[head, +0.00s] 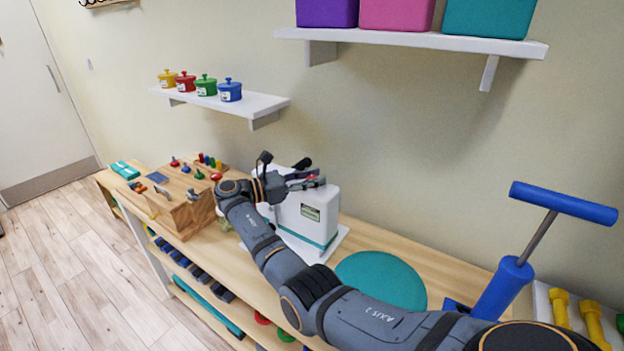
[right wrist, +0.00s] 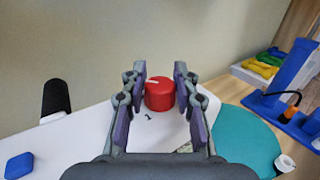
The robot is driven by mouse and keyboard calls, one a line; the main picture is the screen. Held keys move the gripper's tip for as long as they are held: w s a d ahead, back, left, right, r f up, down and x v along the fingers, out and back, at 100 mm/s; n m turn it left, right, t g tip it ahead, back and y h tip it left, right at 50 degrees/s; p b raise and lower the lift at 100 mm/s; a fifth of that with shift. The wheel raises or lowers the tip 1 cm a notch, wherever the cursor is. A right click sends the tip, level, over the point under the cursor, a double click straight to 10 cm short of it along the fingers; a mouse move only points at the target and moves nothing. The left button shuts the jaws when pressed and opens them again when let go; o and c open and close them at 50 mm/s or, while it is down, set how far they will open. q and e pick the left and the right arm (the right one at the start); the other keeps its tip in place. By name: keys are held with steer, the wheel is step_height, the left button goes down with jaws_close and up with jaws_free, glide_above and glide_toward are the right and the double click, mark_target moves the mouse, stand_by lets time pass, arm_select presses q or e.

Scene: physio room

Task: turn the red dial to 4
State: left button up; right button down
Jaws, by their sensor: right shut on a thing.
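The red dial (right wrist: 160,95) sits on the top face of a white box-like device (head: 306,216). A short pale pointer mark shows on the dial near its upper left edge. In the head view the right gripper (head: 308,180) is above the device and hides most of the dial. My left gripper is not in view.
A black-padded part (right wrist: 56,97) stands near the device's left side. A teal disc (head: 382,281) lies right of the device, with a blue pump-like item (head: 503,287) beyond. A wooden peg box (head: 178,207) stands left. Shelves hang above.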

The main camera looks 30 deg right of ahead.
steer(key=shift+f, duration=0.1)
steer(key=c, duration=1)
jaws_free()
steer(key=a, duration=0.3)
steer(key=w+a, duration=0.1)
steer(key=a, duration=0.3)
steer(key=shift+w+a, duration=0.15)
steer(key=shift+w, duration=0.05)
